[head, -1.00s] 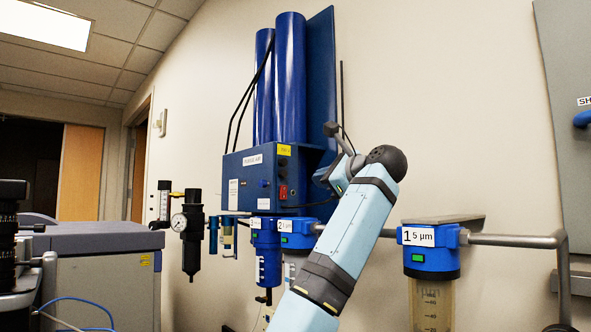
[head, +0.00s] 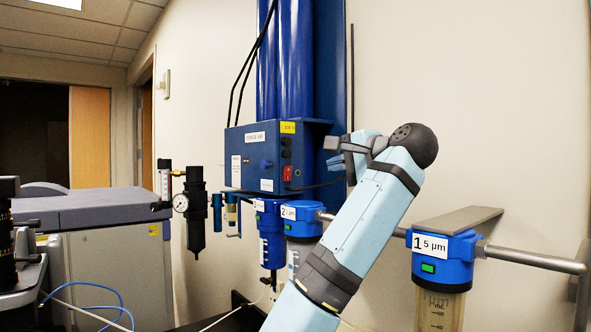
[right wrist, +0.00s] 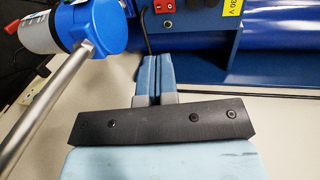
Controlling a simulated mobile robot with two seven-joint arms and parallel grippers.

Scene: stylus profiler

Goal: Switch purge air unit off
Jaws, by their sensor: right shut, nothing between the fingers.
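The purge air unit is a blue wall-mounted box (head: 237,145) with tall blue cylinders above it. Its front bears a "PURGE AIR" label and a red rocker switch (head: 287,173) at the lower right. The switch also shows at the top edge of the right wrist view (right wrist: 165,5), partly cut off; I cannot tell its on or off position. My right gripper (head: 334,150) is just right of the box, apart from the switch. In the right wrist view its fingers (right wrist: 159,62) are shut together and empty, pointing toward the unit. My left gripper is out of view.
Blue-topped filters (head: 301,222) hang below the unit, and a larger "1 5 µm" filter (head: 442,257) stands at the right on a metal pipe (head: 535,260). A gauge regulator (head: 194,205) hangs at left, beside a grey cabinet (head: 110,255).

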